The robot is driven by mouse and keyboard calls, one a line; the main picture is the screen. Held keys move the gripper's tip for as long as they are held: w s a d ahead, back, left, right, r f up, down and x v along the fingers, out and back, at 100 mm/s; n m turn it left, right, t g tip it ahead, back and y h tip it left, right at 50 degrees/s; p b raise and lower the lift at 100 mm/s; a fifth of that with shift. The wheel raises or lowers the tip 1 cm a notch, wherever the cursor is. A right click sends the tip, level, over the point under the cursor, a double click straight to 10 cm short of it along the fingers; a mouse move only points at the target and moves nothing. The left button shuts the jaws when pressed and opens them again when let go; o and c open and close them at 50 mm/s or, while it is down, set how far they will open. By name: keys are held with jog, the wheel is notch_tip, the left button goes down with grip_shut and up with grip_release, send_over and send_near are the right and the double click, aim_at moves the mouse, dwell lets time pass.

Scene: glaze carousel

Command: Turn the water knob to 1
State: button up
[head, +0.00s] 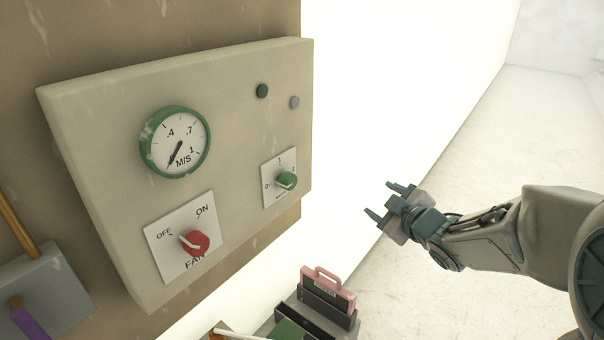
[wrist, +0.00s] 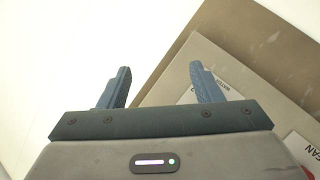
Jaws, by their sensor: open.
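The water knob (head: 287,180) is green and sits on a small white plate (head: 268,192) at the lower right of the beige control panel (head: 100,120). The plate shows 0 at left, 1 at top, and a mark at right that the knob partly crowds. The knob's pale pointer appears turned toward the left, near 0. My gripper (head: 384,203) is open and empty, to the right of the panel and apart from the knob. In the wrist view its two fingers (wrist: 160,85) are spread, with the panel corner behind the right finger; the knob is not visible there.
A red fan knob (head: 195,243) on an OFF/ON plate sits at the panel's lower left. A green-rimmed gauge (head: 176,142) is above it. Two small round lights (head: 262,91) are at upper right. A pink-handled item (head: 328,290) stands in a dark holder below. Space right of the panel looks clear.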

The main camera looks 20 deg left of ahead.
jog(key=s+a+n+g+y, duration=0.1)
jog(key=a+n+g+y, duration=0.1)
jog(key=a+n+y, duration=0.3)
jog(key=n+g+y+p, duration=0.2)
jog(key=g+y+p, duration=0.1)
jog(key=p, duration=0.1)
send_near(292, 183)
jog(key=x, duration=1)
jog(key=shift+w+a+r, duration=0.1)
jog(key=shift+a, duration=0.05)
jog(key=c, duration=1)
